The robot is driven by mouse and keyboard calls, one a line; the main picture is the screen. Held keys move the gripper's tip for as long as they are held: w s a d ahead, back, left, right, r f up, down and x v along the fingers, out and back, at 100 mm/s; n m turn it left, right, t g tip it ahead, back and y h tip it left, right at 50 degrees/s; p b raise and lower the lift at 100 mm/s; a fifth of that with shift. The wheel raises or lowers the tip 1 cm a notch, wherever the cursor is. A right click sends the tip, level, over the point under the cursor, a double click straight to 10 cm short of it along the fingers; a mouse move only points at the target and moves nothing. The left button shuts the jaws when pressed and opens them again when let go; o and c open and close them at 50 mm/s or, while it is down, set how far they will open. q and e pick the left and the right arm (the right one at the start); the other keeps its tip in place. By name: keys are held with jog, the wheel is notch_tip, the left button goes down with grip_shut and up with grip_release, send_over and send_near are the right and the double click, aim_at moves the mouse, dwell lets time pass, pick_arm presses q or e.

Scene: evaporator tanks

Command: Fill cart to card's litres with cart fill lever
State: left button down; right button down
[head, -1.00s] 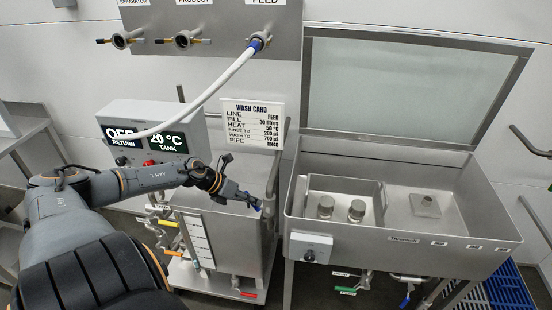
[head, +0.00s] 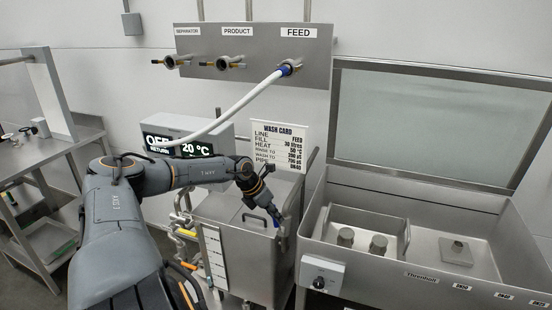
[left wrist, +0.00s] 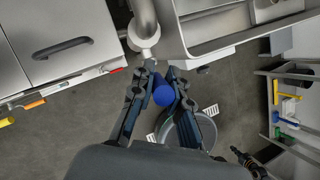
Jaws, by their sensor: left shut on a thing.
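The cart (head: 240,236) is a steel tank with a lid and a white level scale (head: 213,256) on its front; I cannot read a liquid level on it. The wash card (head: 278,146) behind it reads FEED, fill 30 litres, 50 °C. My left gripper (head: 277,217) is at the cart's right rear side. In the left wrist view the gripper (left wrist: 163,93) is shut on a blue handle (left wrist: 163,96), which looks like the cart fill lever, just below a steel pipe (left wrist: 146,25). The fingers partly hide the handle. My right gripper is not in view.
A white hose (head: 240,111) runs from the FEED port (head: 288,66) to the left, past the display box (head: 180,126). An open steel basin (head: 420,262) stands close on the right of the cart. A bucket (left wrist: 190,133) stands on the floor below the gripper.

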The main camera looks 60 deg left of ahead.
pick_arm(q)
jog(key=shift+f, duration=0.15)
jog(key=c, duration=1.3)
grip_release()
jog(key=shift+s+a+r, duration=0.15)
jog(key=shift+s+r, duration=0.15)
jog(key=shift+r, duration=0.25)
jog(key=v, duration=1)
jog(key=shift+s+r, duration=0.15)
jog(key=shift+r, duration=0.2)
